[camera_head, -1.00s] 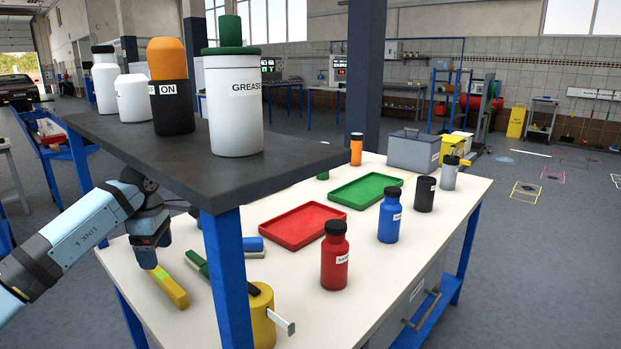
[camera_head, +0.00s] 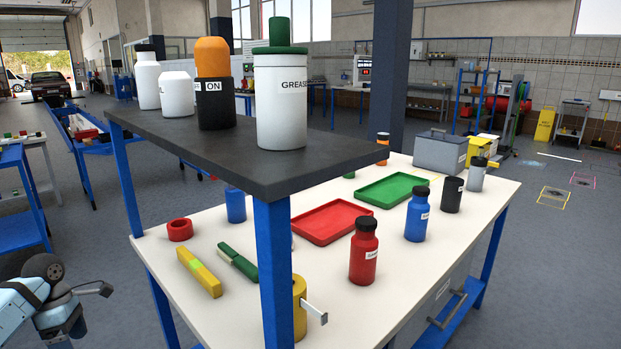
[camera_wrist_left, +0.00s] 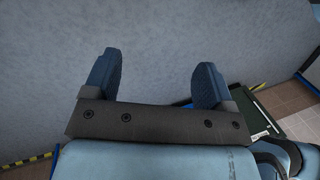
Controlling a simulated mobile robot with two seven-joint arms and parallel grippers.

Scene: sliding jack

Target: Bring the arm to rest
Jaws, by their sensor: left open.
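My left arm shows at the lower left of the head view, off to the left of the workbench (camera_head: 215,315) and lower than its top. Its gripper is hard to make out there. In the left wrist view my left gripper (camera_wrist_left: 158,80) has its two dark blue fingers spread apart, with nothing between them. A plain grey surface lies behind the fingers. My right gripper is in neither view.
A yellow bar (camera_head: 200,272) with a green patch, a green block (camera_head: 238,262), a red ring (camera_head: 180,230) and a blue cylinder (camera_head: 235,205) rest on the bench's left part. The dark raised shelf (camera_head: 330,158) stands over it.

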